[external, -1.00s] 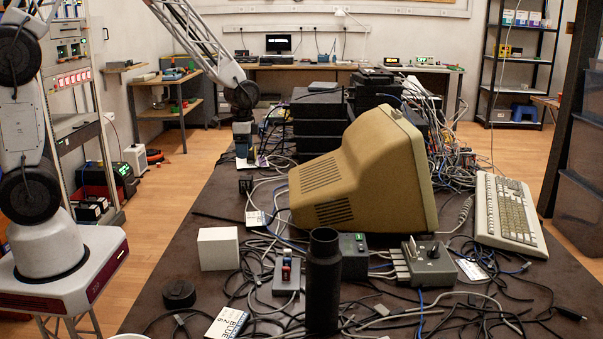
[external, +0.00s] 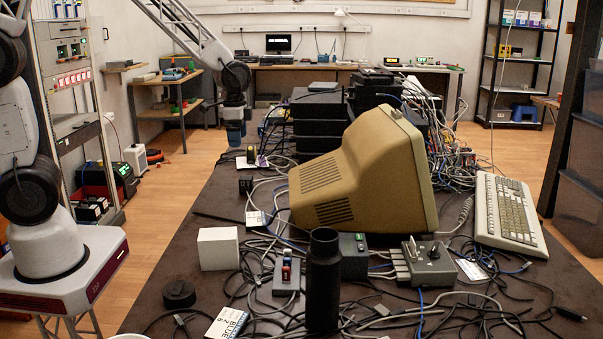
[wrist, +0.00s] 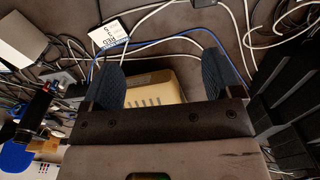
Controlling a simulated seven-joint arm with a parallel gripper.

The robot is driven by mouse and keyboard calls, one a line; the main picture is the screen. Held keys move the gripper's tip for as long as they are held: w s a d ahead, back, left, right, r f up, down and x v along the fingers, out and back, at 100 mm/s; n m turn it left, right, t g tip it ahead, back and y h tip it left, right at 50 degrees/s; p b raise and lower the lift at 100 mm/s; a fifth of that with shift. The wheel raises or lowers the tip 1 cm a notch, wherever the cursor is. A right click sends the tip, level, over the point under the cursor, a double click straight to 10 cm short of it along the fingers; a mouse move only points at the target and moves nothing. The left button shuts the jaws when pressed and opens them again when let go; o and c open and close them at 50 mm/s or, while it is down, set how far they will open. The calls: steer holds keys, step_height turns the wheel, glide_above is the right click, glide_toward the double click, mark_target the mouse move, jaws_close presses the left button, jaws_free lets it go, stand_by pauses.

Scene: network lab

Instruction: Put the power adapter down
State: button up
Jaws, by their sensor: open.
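My gripper (external: 234,138) hangs over the far left part of the table in the external view, its fingers pointing down. In the wrist view its two blue-grey fingers (wrist: 163,62) are spread apart.
Black stacked trays (external: 318,122) and a beige monitor (external: 365,175) stand to the right. A white box (external: 218,248) sits nearer. The table's left strip (external: 205,190) is fairly clear.

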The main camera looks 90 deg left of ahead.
steer(key=s+d+r+t, duration=0.1)
steer(key=s+d+r, duration=0.2)
steer(key=d+r, duration=0.4)
steer(key=s+d+r, duration=0.3)
steer(key=d+r, duration=0.1)
steer(key=d, duration=0.5)
steer(key=s+d+r, duration=0.2)
steer(key=s+d, duration=0.4)
steer(key=s, duration=0.1)
steer(key=s+d+r+t, duration=0.1)
steer(key=s+d+r, duration=0.2)
steer(key=s+d, duration=0.4)
steer(key=shift+s+d+r, duration=0.15)
steer(key=shift+s+d, duration=0.1)
steer(key=shift+s, duration=0.35)
